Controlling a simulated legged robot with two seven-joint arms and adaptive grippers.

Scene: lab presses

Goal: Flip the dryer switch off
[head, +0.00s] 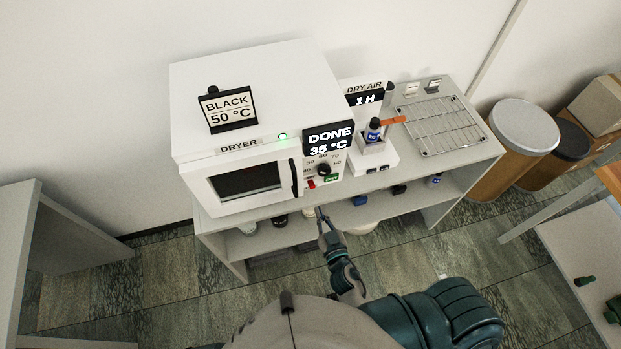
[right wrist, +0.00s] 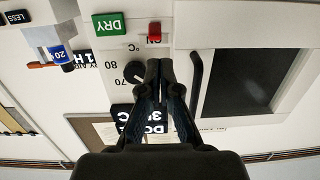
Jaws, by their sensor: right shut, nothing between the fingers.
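The white dryer (head: 250,120) stands on a shelf unit; its display (head: 329,138) reads DONE 35 °C. Its small red switch (head: 311,184) sits low on the front panel, left of the green DRY label (head: 331,178). In the right wrist view, which is upside down, the red switch (right wrist: 154,30) has a partly legible ON label beside it. My right gripper (head: 320,210) is shut and empty, below and in front of the panel. In the right wrist view its fingertips (right wrist: 159,66) are near the switch, with a visible gap. My left gripper is out of view.
A black dial (head: 323,169) is just above the switch, and the dark door handle (head: 294,177) is to its left. A dry-air stand (head: 380,160) with a bottle and a wire rack (head: 440,125) are to the right. Lower-shelf items lie behind my gripper.

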